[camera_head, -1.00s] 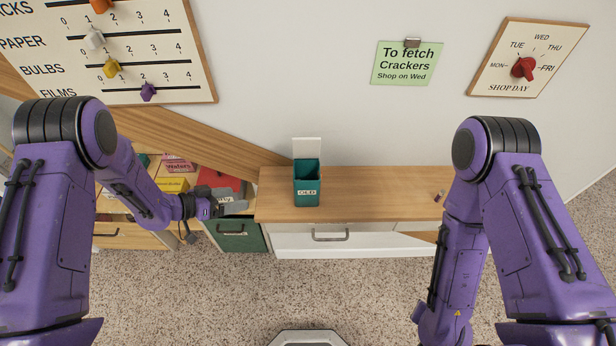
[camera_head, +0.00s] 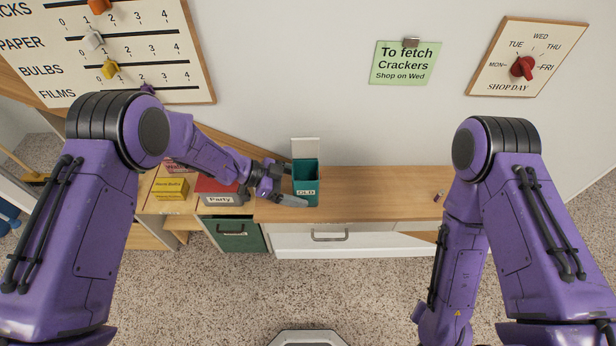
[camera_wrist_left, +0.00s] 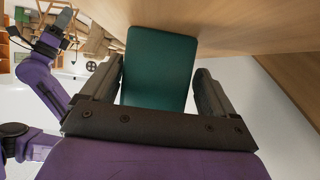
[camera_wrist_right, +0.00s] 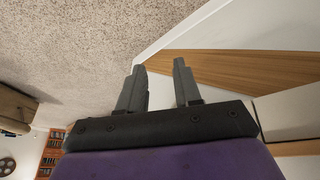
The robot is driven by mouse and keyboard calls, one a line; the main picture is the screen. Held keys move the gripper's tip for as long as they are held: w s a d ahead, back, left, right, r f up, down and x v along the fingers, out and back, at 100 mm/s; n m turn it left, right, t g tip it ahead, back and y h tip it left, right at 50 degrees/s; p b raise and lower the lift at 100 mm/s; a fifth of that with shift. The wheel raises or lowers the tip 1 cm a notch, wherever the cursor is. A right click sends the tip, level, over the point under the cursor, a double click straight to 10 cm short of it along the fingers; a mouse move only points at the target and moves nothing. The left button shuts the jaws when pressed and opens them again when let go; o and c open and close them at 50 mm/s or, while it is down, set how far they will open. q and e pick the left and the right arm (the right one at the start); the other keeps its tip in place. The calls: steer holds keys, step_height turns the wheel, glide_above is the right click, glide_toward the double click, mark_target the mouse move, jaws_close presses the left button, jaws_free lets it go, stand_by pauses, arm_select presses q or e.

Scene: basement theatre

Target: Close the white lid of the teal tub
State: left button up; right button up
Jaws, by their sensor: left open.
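The teal tub (camera_head: 307,190) with an "OLD" label stands upright on the wooden counter. Its white lid (camera_head: 305,148) stands raised at the tub's back edge, against the wall side. My left gripper (camera_head: 287,186) is open at the tub's left side, low near the counter. In the left wrist view the teal tub (camera_wrist_left: 160,72) fills the gap between the fingers of my left gripper (camera_wrist_left: 160,80); I cannot tell whether they touch it. The lid does not show there. My right gripper (camera_wrist_right: 160,72) is open and empty in the right wrist view.
The wooden counter (camera_head: 375,190) is clear to the right of the tub, except for a small item (camera_head: 437,197). A box marked "Party" (camera_head: 219,198) and a yellow box (camera_head: 170,189) lie to the left. A white drawer (camera_head: 330,243) is below.

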arm_select(q)
steer(key=shift+d+f, duration=0.35)
steer(key=shift+d, duration=0.25)
steer(key=c, duration=0.6)
steer(key=shift+o, duration=0.2)
